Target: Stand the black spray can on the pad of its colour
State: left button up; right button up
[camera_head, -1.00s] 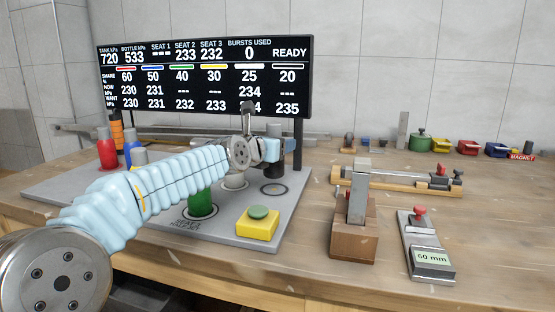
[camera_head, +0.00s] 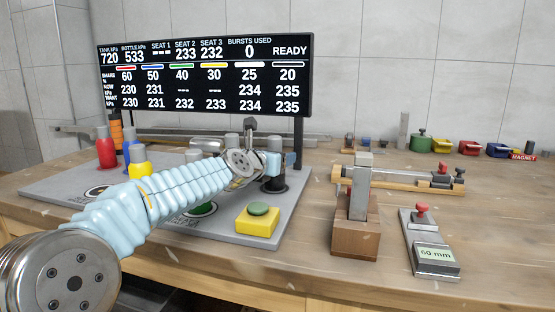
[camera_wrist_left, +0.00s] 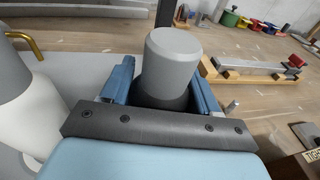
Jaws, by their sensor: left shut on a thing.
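My left gripper (camera_head: 277,159) is closed around the black spray can (camera_head: 274,183) at the right end of the grey board. The can is upright, with a grey cap. In the left wrist view the can's cap (camera_wrist_left: 172,57) stands between my two blue fingers, its dark body below. The can's lower end is down at the ringed black pad, whose dark rim (camera_head: 287,189) barely shows around it. Whether the base rests fully flat is hard to see. My right gripper is not in view.
On the board stand a red can (camera_head: 106,150), a blue can (camera_head: 128,147), a yellow can (camera_head: 139,164) and a partly hidden green can (camera_head: 203,209). A white can (camera_wrist_left: 35,115) is beside my gripper. A yellow button box (camera_head: 257,222) is in front. The display (camera_head: 205,75) reads 235 under 20.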

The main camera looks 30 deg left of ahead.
pick_arm(q)
jog(key=o, duration=1.2)
jog(key=shift+s+r, duration=0.1)
jog(key=s, duration=0.4)
jog(key=s+r, duration=0.1)
jog(key=s, duration=0.6)
jog(key=shift+s+d+r, duration=0.25)
jog(key=shift+s+r, duration=0.05)
jog(key=shift+s, duration=0.05)
